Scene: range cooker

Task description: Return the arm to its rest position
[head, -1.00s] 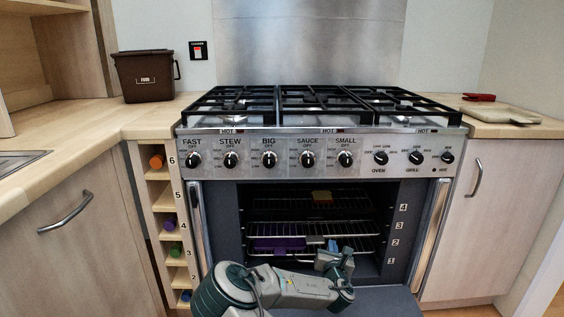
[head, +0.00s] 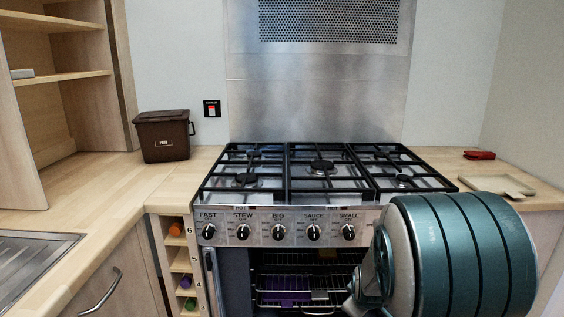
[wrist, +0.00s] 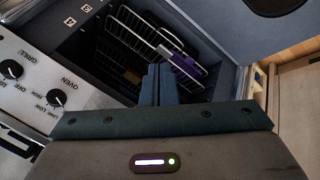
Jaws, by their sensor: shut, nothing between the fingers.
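My gripper (wrist: 158,84) shows in the wrist view with its two fingers together, shut and empty. It points toward the open oven, apart from the racks. In the head view a large teal and grey link of my arm (head: 455,255) covers the right part of the cooker front; the gripper itself is hidden there. The open oven (head: 262,262) holds wire racks (head: 275,282). A purple item (head: 288,298) lies on a lower rack and also shows in the wrist view (wrist: 186,64). A small yellowish item (head: 327,253) is on the upper rack.
The hob (head: 322,168) with black grates tops the cooker, its knobs (head: 278,232) along the front. A brown food bin (head: 163,138) stands on the left worktop. A board (head: 500,185) and a red object (head: 479,155) lie on the right worktop. A bottle rack (head: 183,260) stands left of the oven.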

